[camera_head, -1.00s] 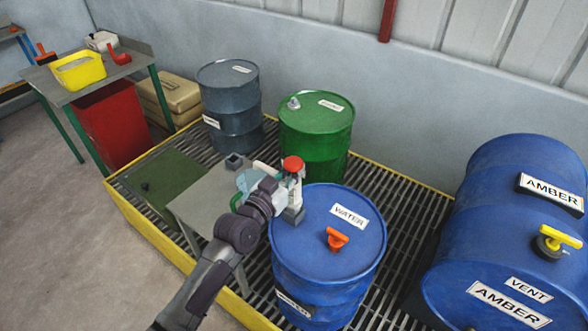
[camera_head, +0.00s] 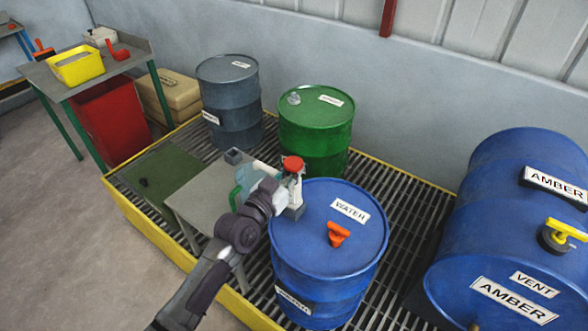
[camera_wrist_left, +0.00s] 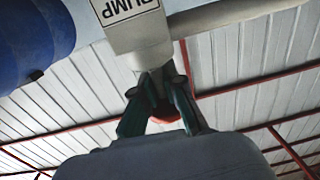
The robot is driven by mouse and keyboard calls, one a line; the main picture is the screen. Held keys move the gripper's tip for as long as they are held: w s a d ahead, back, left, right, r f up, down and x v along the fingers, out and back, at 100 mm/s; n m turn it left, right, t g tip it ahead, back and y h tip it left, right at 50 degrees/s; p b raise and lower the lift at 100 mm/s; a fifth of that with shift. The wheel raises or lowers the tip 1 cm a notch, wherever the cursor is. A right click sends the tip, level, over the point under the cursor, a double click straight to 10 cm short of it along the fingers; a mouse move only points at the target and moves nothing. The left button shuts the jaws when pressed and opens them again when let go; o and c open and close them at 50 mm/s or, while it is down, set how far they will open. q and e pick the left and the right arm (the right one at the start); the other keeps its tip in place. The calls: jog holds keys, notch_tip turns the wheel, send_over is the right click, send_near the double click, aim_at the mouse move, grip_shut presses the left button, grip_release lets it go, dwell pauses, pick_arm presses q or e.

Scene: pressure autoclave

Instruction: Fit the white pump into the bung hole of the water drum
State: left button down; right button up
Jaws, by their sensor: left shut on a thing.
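The water drum (camera_head: 335,265) is blue, upright, with a WATER label on its lid and an orange T-shaped piece (camera_head: 338,234) on top. My left gripper (camera_head: 281,188) is shut on the white pump (camera_head: 296,192), which has a red top and looks about upright. The pump's lower end is at the left rim of the drum's lid; I cannot tell whether it touches. No open bung hole shows. In the left wrist view, the green fingers (camera_wrist_left: 160,88) close on the pump (camera_wrist_left: 130,28), labelled PUMP, with red behind them. My right gripper is not in view.
A small grey table (camera_head: 200,205) stands left of the water drum. A green drum (camera_head: 315,140) and a grey drum (camera_head: 230,110) stand behind. A large blue AMBER drum (camera_head: 480,215) lies at right. The grated floor has a yellow edge (camera_head: 160,235).

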pick_arm(q)
jog(key=c, duration=1.2)
grip_release()
jog(key=shift+f, duration=0.1)
jog(key=v, duration=1.2)
